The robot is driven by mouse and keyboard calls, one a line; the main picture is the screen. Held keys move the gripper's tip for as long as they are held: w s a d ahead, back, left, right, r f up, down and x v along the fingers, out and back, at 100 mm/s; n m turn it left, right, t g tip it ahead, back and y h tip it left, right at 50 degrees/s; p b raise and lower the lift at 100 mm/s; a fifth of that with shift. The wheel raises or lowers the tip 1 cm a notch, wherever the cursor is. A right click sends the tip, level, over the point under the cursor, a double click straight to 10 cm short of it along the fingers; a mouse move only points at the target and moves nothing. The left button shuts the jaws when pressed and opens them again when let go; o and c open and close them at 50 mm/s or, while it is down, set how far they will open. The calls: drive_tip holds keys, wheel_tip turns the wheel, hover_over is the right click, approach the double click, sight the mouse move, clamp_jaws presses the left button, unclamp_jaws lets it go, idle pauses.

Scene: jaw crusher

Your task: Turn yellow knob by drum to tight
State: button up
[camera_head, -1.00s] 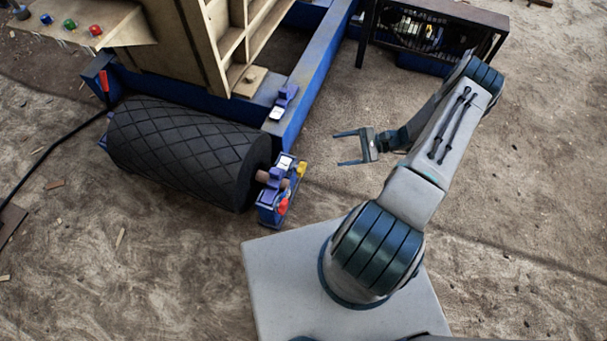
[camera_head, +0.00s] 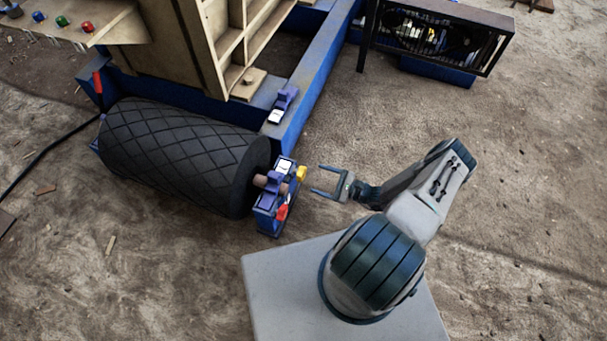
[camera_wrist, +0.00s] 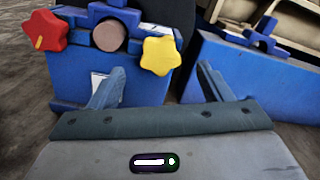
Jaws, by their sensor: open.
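The yellow knob (camera_head: 302,173) sits on the right side of the blue bearing block (camera_head: 268,222) at the near end of the black drum (camera_head: 180,155). In the wrist view the yellow knob (camera_wrist: 160,55) is star-shaped and lies ahead, between the lines of my two fingers. A red star knob (camera_wrist: 45,31) with a yellow mark is on the same block, left of the round shaft end (camera_wrist: 109,36). My gripper (camera_head: 315,181) is open and empty, just right of the yellow knob and apart from it. In the wrist view my gripper (camera_wrist: 160,85) shows both fingers spread.
A blue frame beam (camera_head: 318,85) runs behind the block, with a second purple-and-blue fitting (camera_head: 283,104) on it. A dark motor cage (camera_head: 435,40) stands at the back right. Open dirt ground lies right of the block.

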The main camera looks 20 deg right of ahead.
sight(303, 174)
drive_tip(key=b+x, duration=0.1)
drive_tip(key=x, duration=0.6)
drive_tip(key=shift+a, duration=0.1)
drive_tip(key=c, duration=1)
